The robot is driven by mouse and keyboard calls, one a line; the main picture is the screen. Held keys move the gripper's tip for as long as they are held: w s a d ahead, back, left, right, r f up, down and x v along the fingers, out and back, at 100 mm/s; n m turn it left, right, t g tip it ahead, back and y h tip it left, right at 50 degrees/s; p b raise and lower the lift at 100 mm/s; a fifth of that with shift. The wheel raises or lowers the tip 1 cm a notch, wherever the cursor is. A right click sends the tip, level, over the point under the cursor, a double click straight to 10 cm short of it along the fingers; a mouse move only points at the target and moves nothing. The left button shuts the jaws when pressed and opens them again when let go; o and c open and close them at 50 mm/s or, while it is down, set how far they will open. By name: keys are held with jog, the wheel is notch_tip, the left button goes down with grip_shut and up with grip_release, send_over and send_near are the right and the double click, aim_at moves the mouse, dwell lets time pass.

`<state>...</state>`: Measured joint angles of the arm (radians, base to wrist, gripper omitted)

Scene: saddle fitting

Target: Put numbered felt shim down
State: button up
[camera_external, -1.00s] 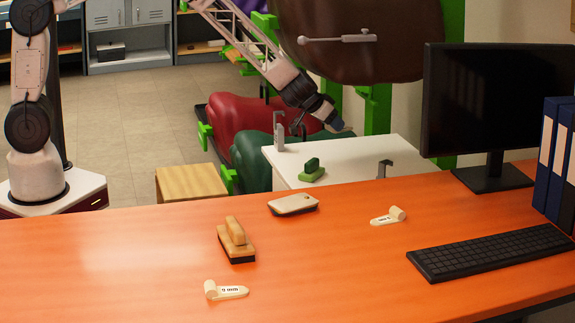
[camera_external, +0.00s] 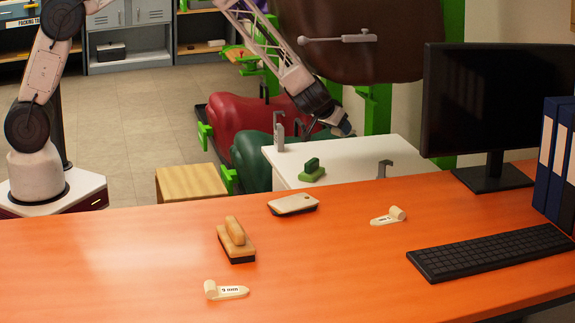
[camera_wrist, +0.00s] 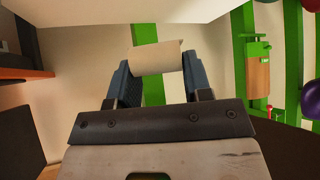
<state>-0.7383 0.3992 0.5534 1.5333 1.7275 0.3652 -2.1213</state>
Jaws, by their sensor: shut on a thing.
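My gripper (camera_wrist: 157,75) is shut on a cream felt shim (camera_wrist: 157,57), whose rolled grip lies crosswise between the two dark fingers in the wrist view. Its number is not visible. In the external view my gripper (camera_external: 343,128) is low beyond the white cabinet, and the held shim cannot be made out there. Two other cream shims lie on the orange desk: one labelled 9 mm (camera_external: 232,291) at the front, and one (camera_external: 388,217) at the right whose label is too small to read.
The orange desk (camera_external: 130,245) carries a wooden brush (camera_external: 236,241), a pale flat pad (camera_external: 293,204), a keyboard (camera_external: 490,252) and a monitor (camera_external: 495,100). The white cabinet (camera_external: 345,160) bears a green-handled block (camera_external: 312,171). Red (camera_external: 250,125) and green saddle forms stand behind it.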

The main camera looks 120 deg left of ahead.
jog(key=shift+w+a+f+n+g, duration=0.15)
jog(key=shift+a+f+n+g, duration=0.35)
jog(key=shift+a, duration=0.2)
jog(key=shift+w+a+f+n+g, duration=0.1)
jog(key=shift+a+f+n+g, duration=0.3)
jog(key=shift+a+n, duration=0.25)
jog(key=a+f+n+g, duration=0.4)
jog(key=a+n, duration=0.2)
jog(key=shift+w+a+f+g, duration=0.2)
jog(key=shift+a+f+g, duration=0.1)
jog(key=shift+a+f, duration=0.1)
send_over(352, 172)
jog(key=w+d, duration=0.1)
jog(key=d, duration=0.2)
jog(key=shift+w+a+f, duration=0.1)
jog(key=shift+f, duration=1.35)
jog(key=shift+w+a+f, duration=0.1)
jog(key=shift+f, duration=1.35)
jog(key=shift+f, duration=2.05)
jog(key=shift+s+d+f, duration=0.1)
jog(key=shift+f, duration=0.05)
